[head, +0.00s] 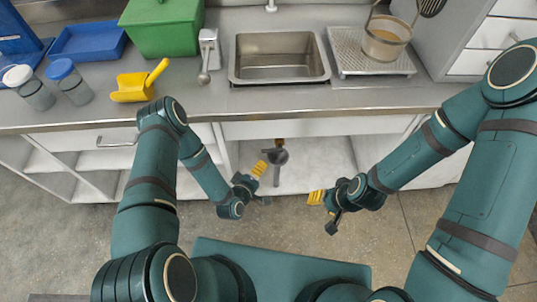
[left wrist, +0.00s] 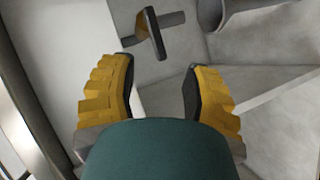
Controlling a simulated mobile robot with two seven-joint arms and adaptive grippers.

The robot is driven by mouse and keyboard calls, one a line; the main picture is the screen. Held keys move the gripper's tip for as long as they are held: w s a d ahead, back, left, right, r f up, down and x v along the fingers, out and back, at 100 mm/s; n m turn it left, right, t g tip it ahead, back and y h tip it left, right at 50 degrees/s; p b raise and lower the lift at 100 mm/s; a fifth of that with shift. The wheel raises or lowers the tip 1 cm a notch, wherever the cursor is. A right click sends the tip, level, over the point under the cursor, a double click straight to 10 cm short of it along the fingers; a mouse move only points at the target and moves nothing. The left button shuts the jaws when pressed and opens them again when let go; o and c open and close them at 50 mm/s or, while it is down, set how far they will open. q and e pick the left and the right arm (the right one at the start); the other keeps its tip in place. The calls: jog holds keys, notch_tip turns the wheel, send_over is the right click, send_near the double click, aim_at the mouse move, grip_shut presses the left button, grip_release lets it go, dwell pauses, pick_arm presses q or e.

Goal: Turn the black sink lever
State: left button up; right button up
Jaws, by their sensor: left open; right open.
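The black sink lever (left wrist: 154,35) shows at the top of the left wrist view as a thin dark handle on a short grey stub. In the head view the drain fitting (head: 278,157) hangs under the counter below the sink (head: 280,68); the lever is too small there to make out clearly. My left gripper (head: 262,185) is open and empty, low in front of the fitting. In the left wrist view its yellow-backed fingers (left wrist: 158,85) stand apart, with the lever beyond the gap and not touched. My right gripper (head: 322,212) is open and empty, to the right.
A larger grey pipe (left wrist: 212,14) is right of the lever. Open white shelves (head: 92,188) stand under the counter at left. On the counter are a green box (head: 160,28), a yellow scoop (head: 134,88), lidded jars (head: 72,88) and a pot (head: 386,42). The floor ahead is clear.

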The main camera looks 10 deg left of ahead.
aim_at(268, 150)
pick_arm(q)
notch_tip(268, 150, down, 3)
jog(key=s+n+t+y+b, duration=0.1)
jog(key=s+n+t+b, duration=0.1)
jog(key=n+t, duration=0.25)
jog(key=w, duration=0.4)
jog(key=w+d+b, duration=0.1)
jog(key=w, duration=0.3)
jog(key=w+b, duration=0.1)
jog(key=w, duration=0.4)
jog(key=shift+d+f, duration=0.15)
jog(key=shift+d, duration=0.25)
jog(key=shift+o, duration=0.2)
grip_shut()
